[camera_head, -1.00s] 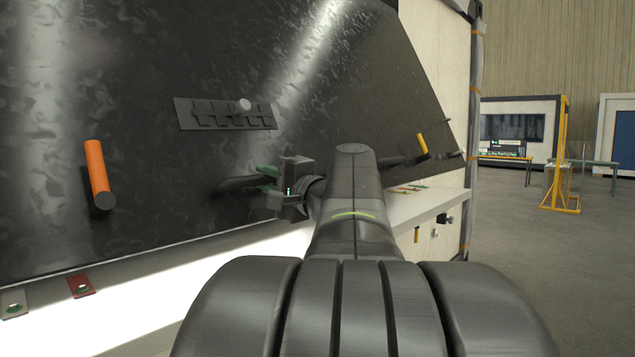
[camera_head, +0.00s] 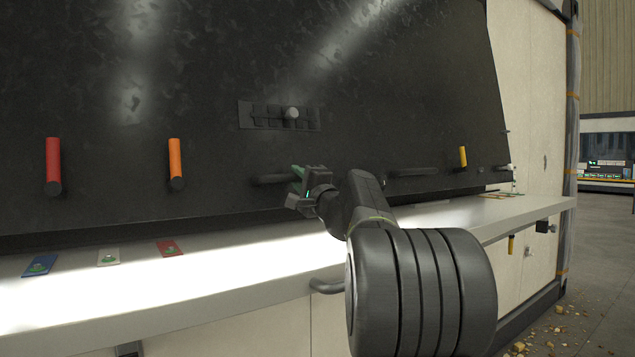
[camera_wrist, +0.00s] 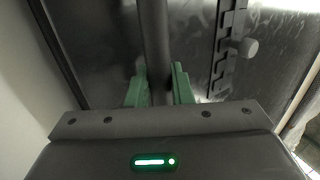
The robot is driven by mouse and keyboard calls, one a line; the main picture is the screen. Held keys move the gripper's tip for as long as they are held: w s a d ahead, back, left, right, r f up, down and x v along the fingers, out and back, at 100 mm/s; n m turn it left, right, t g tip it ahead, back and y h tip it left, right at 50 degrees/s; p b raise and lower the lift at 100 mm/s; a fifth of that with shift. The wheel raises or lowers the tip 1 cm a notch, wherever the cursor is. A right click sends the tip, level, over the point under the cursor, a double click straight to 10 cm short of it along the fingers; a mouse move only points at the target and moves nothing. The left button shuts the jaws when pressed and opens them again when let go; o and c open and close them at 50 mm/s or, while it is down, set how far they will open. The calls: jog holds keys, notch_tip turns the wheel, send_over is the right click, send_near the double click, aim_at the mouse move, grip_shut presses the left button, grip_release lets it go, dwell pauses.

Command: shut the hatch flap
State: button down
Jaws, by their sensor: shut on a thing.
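The hatch flap (camera_head: 215,75) is a large dark, mottled panel filling the upper part of the head view. My gripper (camera_head: 296,184) is at a dark bar handle (camera_head: 270,180) low on the flap. In the wrist view, the green fingers of my gripper (camera_wrist: 160,88) are closed on either side of the bar handle (camera_wrist: 154,40). The fingers hide part of the bar.
A hinge-like plate with a round knob (camera_head: 291,113) is on the flap. Red (camera_head: 53,160), orange (camera_head: 175,158) and yellow (camera_head: 463,156) pegs stick out of it. The pale ledge (camera_head: 150,318) carries small coloured tags. Debris lies on the floor at right, where there is open room.

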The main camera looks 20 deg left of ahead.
jog(key=w+a+f+p, duration=0.2)
jog(key=w+a+p, duration=0.1)
jog(key=w+a, duration=0.7)
jog(key=a, duration=0.3)
jog(key=shift+w+a, duration=0.3)
jog(key=shift+a, duration=0.1)
jog(key=shift+f, duration=0.1)
jog(key=c, duration=1.4)
grip_release()
jog(key=shift+w+a+f, duration=0.2)
jog(key=shift+a, duration=0.05)
jog(key=shift+o, duration=0.3)
jog(key=shift+r, duration=0.1)
jog(key=shift+d, duration=0.1)
